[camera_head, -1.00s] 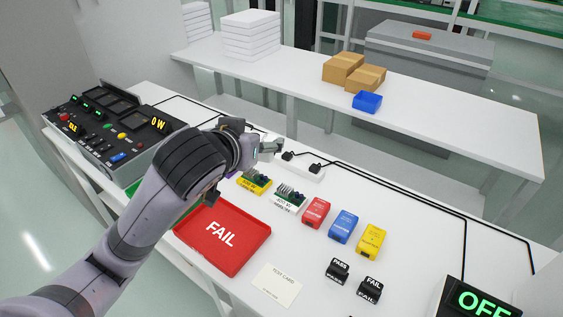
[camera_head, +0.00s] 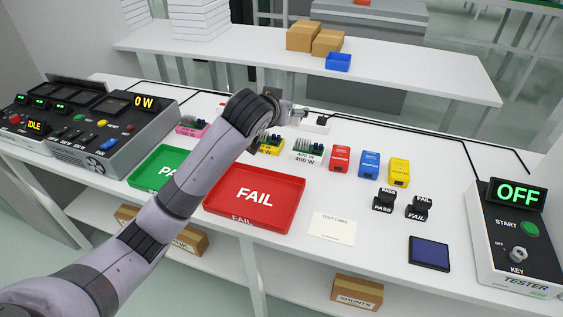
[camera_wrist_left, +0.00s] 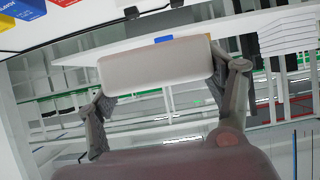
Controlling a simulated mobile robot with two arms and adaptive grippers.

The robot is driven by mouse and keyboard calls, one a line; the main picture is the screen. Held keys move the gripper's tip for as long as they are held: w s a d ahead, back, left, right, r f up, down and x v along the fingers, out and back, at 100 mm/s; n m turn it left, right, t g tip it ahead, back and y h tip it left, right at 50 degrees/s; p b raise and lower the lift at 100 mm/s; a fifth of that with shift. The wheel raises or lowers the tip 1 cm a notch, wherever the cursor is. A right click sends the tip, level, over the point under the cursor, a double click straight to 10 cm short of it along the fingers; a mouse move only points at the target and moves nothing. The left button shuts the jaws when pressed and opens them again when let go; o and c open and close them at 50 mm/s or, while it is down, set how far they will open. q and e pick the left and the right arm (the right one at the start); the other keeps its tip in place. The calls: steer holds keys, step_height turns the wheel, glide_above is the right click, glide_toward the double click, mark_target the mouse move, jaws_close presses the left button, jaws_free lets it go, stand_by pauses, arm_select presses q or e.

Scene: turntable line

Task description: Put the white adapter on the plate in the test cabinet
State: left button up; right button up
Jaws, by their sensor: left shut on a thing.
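My left gripper (camera_head: 297,112) is out over the back of the near bench, by the white power strip. In the left wrist view my left gripper (camera_wrist_left: 158,85) has its two fingers at the two ends of a plain off-white block (camera_wrist_left: 155,64), which looks like the white adapter. It is shut on this block and holds it off the bench. The block cannot be made out clearly in the head view. I cannot pick out the test cabinet or its plate. My right gripper is not in view.
Red (camera_head: 340,158), blue (camera_head: 369,165) and yellow (camera_head: 399,172) adapters stand in a row on the bench. A red FAIL tray (camera_head: 230,213) and green PASS tray (camera_head: 140,178) lie in front. The tester (camera_head: 515,245) is at right. Black cables cross the bench's back.

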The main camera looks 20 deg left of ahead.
arm_select(q)
step_height(320, 180, down, 5)
glide_above(283, 169)
step_height(283, 169, down, 7)
steer(key=shift+d+f, duration=0.1)
steer(key=shift+f+b, duration=0.3)
steer(key=shift+f, duration=0.35)
step_height(283, 169, down, 3)
steer(key=shift+f, duration=0.35)
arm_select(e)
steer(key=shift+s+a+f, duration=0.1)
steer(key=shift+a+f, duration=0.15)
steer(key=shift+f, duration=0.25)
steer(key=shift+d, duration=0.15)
arm_select(q)
steer(key=shift+f, duration=0.15)
steer(key=o, duration=1.5)
